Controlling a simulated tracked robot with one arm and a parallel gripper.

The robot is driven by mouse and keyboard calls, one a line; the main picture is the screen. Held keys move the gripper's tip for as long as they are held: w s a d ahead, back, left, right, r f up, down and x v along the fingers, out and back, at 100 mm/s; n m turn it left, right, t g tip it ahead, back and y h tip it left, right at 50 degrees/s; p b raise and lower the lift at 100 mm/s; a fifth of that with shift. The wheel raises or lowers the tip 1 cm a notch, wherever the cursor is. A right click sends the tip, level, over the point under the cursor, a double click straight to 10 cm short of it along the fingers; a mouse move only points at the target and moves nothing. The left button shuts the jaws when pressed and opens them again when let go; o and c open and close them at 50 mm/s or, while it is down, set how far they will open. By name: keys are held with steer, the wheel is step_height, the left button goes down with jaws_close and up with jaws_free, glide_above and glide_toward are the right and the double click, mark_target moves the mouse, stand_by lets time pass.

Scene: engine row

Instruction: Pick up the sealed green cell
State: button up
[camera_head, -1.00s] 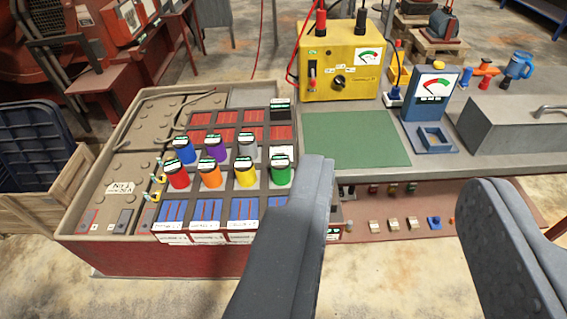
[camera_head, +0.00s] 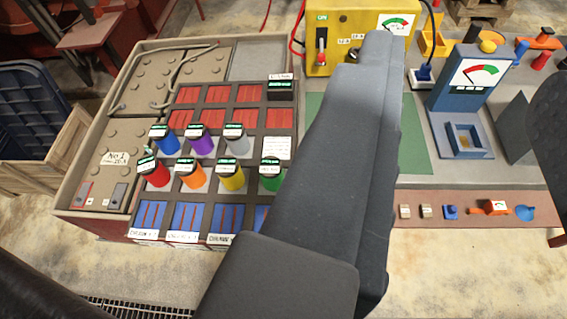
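The green cell (camera_head: 269,182) stands upright at the right end of the front row of coloured cells in the rack. It has a dark cap with a pale label band. My left finger covers part of its right side; I cannot tell whether they touch. My gripper (camera_head: 468,65) is open, with the left finger large across the middle and the other finger cut by the right edge. The green cell is outside the finger gap, left of the left finger. Nothing shows held between the fingers.
Red (camera_head: 155,174), orange (camera_head: 189,177) and yellow (camera_head: 231,178) cells stand left of it; blue, purple and grey cells stand behind. A yellow meter box (camera_head: 340,20) and blue gauge stand (camera_head: 465,85) are on the bench. A green mat (camera_head: 412,135) is partly hidden by my finger.

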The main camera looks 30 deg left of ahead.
steer(key=shift+o, duration=1)
steer(key=shift+s, duration=0.1)
steer(key=o, duration=0.6)
steer(key=shift+w+d+f, duration=0.25)
steer(key=shift+w+f, duration=0.8)
steer(key=shift+f, duration=0.2)
steer(key=shift+o, duration=0.2)
steer(key=w+d+f+n+g+b, duration=0.1)
steer(key=w+f, duration=0.6)
steer(key=f, duration=0.3)
steer(key=n+g+y+b, duration=0.3)
steer(key=n+y, duration=0.2)
steer(key=y, duration=0.2)
glide_toward(273, 178)
steer(key=w, duration=0.1)
steer(key=b+x, duration=0.1)
steer(key=x, duration=0.6)
steer(key=shift+w+a+f, duration=0.1)
steer(key=shift+a+f, duration=0.2)
steer(key=shift+a, duration=0.05)
steer(key=shift+b+x, duration=0.95)
steer(key=shift+x, duration=2.25)
